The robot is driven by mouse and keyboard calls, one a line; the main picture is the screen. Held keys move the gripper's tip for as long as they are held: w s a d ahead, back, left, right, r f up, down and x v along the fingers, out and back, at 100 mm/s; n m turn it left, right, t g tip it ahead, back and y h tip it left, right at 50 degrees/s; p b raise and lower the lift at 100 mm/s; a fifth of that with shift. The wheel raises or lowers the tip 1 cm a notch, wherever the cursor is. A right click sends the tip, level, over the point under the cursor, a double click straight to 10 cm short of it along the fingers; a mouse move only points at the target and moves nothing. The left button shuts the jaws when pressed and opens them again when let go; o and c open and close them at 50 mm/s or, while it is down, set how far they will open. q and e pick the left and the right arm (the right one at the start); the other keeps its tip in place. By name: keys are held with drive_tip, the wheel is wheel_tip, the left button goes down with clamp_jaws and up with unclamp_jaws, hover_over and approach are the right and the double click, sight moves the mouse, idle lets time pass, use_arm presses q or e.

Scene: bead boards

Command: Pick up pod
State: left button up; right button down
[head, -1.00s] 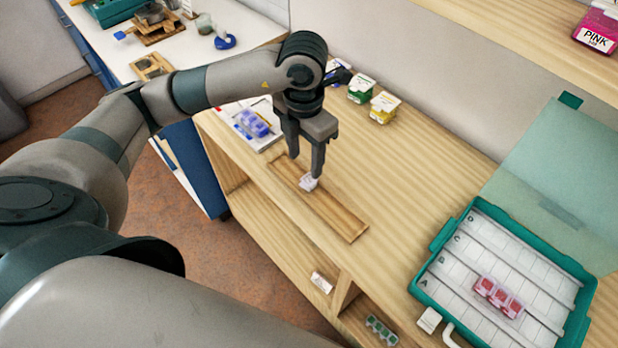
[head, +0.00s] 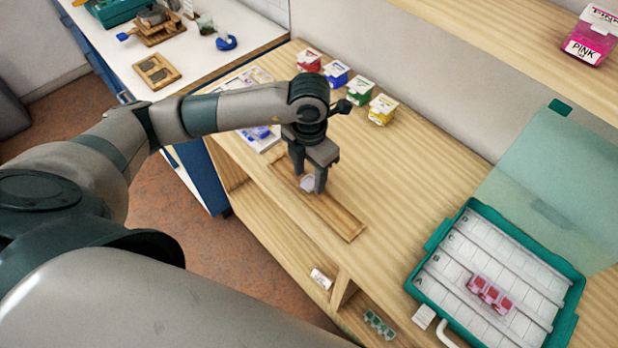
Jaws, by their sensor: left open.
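A small pale, whitish-lilac pod (head: 308,184) lies on the long wooden tray (head: 345,226) on the table, toward the tray's middle. My left gripper (head: 308,182) points down over the tray with its two fingers apart, and the pod shows low between and just behind the fingertips. The fingers partly hide the pod, so I cannot tell whether they touch it. My right gripper is not in view.
A teal case (head: 428,262) with an open lid holds a red pod strip (head: 490,293) at right. Several coloured boxes stand at the back, including a yellow box (head: 382,110). A green strip (head: 379,324) lies on the lower shelf. The table's middle is clear.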

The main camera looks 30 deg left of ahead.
use_arm(q)
drive_tip(key=shift+f, duration=0.9)
drive_tip(key=c, duration=1.1)
